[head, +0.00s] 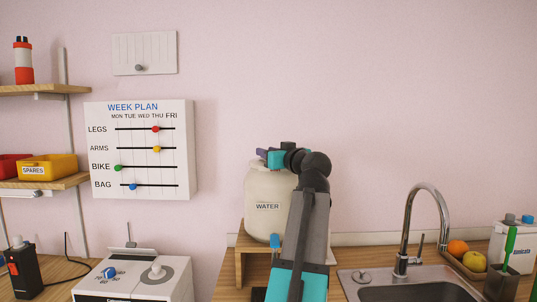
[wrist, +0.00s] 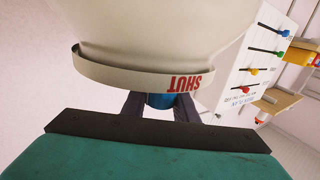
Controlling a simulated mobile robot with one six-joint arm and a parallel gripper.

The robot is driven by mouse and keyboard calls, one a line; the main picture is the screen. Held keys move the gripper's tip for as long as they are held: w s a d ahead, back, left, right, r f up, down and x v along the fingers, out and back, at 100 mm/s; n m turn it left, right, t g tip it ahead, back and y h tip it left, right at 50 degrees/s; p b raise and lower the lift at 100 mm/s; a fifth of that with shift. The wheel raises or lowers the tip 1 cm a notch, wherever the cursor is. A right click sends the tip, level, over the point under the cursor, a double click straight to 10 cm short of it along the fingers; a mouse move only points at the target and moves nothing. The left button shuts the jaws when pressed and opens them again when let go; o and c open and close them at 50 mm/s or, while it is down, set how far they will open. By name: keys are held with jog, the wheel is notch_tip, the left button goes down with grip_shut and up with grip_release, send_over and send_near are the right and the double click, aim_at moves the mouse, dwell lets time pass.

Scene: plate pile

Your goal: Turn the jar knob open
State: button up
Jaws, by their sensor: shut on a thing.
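A cream jar (head: 266,195) marked WATER stands on a wooden stand (head: 240,262) in the head view. In the wrist view the picture is upside down, and the jar (wrist: 150,35) fills the top. Its lid rim (wrist: 130,77) carries the red word SHUT. A blue knob (wrist: 160,101) sits at the lid, just beyond the rim. My gripper (wrist: 160,105) is shut on this knob, one dark finger on each side. In the head view my gripper (head: 262,154) is at the jar's top and the knob is hidden. A blue tap (head: 275,241) shows low on the jar.
A sink (head: 400,288) with a tall faucet (head: 404,235) stands to the right, beside a fruit tray (head: 466,265). A white appliance (head: 130,280) and the week plan board (head: 140,150) are at left. The wall above the jar is clear.

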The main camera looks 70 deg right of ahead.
jog(key=o, duration=1.1)
jog(key=shift+c, duration=0.2)
jog(key=shift+s+a, duration=0.1)
jog(key=b+v, duration=0.1)
jog(key=v, duration=1.2)
jog(key=shift+s+a, duration=0.2)
jog(key=shift+s, duration=0.05)
